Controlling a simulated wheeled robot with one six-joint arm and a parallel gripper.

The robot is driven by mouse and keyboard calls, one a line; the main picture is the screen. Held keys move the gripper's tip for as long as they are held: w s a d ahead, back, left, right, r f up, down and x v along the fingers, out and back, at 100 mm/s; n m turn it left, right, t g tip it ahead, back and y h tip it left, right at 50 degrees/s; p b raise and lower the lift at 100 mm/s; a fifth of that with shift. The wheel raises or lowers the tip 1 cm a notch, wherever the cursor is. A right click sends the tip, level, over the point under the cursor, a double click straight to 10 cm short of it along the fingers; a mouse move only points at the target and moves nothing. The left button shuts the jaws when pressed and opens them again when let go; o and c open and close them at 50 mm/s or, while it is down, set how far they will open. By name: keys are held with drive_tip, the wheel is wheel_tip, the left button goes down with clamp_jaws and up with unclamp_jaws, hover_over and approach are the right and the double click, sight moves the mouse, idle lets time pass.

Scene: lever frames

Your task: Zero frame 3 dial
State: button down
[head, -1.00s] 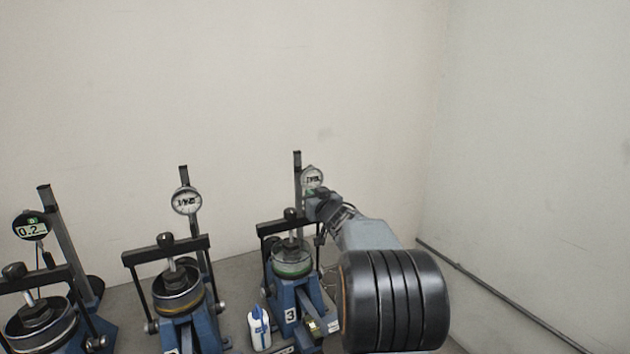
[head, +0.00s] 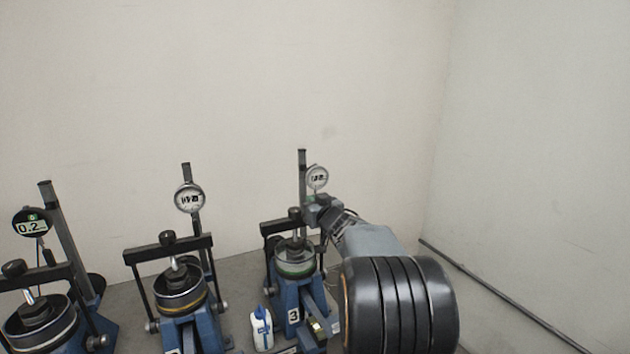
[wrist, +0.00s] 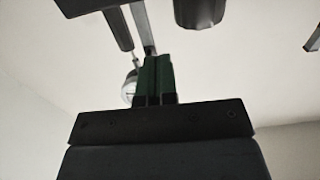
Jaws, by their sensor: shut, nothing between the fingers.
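Frame 3 (head: 290,300) is a blue lever frame with a "3" label, the rightmost of the row in the head view. Its round white dial (head: 317,178) is on the grey upright post. Its dark digits are too small to read. My gripper (head: 311,199) is just below the dial and partly hides the post; I cannot tell whether it touches. In the wrist view my green-tipped fingers (wrist: 155,77) are together and hold nothing. A round pale dial (wrist: 129,88) shows partly behind them at the left.
A middle frame (head: 188,333) with a round dial (head: 189,198) and a left frame with a dark dial (head: 30,222) reading about 0.2 stand to the left. A white and blue bottle (head: 262,330) stands beside frame 3. A rail (head: 500,302) runs along the right wall.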

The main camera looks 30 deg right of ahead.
drive_tip(key=s, duration=0.4)
drive_tip(key=shift+s+r, duration=0.35)
drive_tip(key=shift+s, duration=0.05)
drive_tip(key=shift+a, duration=0.15)
